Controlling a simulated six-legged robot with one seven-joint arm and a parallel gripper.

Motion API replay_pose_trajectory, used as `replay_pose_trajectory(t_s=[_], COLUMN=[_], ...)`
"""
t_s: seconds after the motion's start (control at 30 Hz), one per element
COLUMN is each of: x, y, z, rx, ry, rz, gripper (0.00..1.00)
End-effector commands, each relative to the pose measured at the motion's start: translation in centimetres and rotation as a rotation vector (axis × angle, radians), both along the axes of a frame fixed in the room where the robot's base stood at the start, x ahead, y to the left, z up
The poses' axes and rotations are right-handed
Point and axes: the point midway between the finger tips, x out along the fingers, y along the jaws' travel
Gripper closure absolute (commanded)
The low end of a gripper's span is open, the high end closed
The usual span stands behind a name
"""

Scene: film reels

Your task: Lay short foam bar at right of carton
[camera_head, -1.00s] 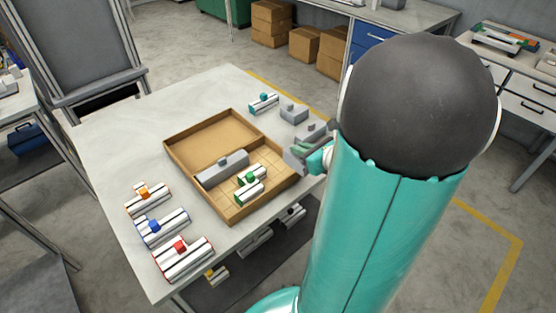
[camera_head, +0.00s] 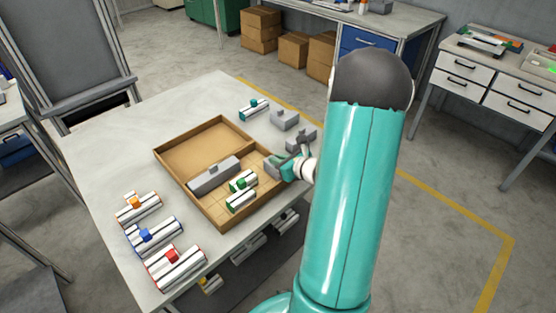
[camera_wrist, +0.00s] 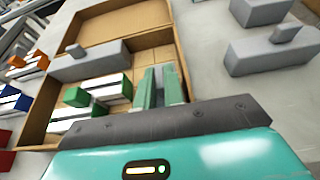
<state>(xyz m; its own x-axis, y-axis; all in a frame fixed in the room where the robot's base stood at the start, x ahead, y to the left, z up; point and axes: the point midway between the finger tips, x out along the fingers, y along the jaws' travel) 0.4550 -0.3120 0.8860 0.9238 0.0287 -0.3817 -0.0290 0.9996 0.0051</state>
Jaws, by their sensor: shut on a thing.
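The open brown carton (camera_head: 222,226) lies on the table; a long grey foam bar (camera_head: 214,176) with a knob is inside it. My gripper (camera_head: 279,165) is low at the carton's right part, shut on a grey piece that looks like the short foam bar. In the wrist view the green fingers (camera_wrist: 158,88) stand over the carton's gridded floor, with a narrow grey piece between them. The held piece is mostly hidden, and I cannot tell if it touches the floor. Two white-and-green pieces (camera_head: 241,201) lie in the carton, left of the fingers.
Two grey knobbed blocks (camera_head: 285,120) (camera_head: 302,137) stand on the table outside the carton, beyond my gripper. A teal-and-white piece (camera_head: 254,108) lies behind. Orange (camera_head: 137,207), blue (camera_head: 153,237) and red (camera_head: 176,268) pieces line the front left.

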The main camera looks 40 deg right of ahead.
Motion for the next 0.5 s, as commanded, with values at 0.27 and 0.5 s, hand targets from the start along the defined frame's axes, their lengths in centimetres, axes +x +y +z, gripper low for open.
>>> replay_pose_trajectory(t_s=[0.27, 0.5], x=[0.00, -0.01], y=[0.01, -0.01], z=[-0.17, -0.42], rx=[-0.001, -0.001], ry=[0.000, 0.000], rz=[0.000, 0.000], gripper=[1.00, 0.68])
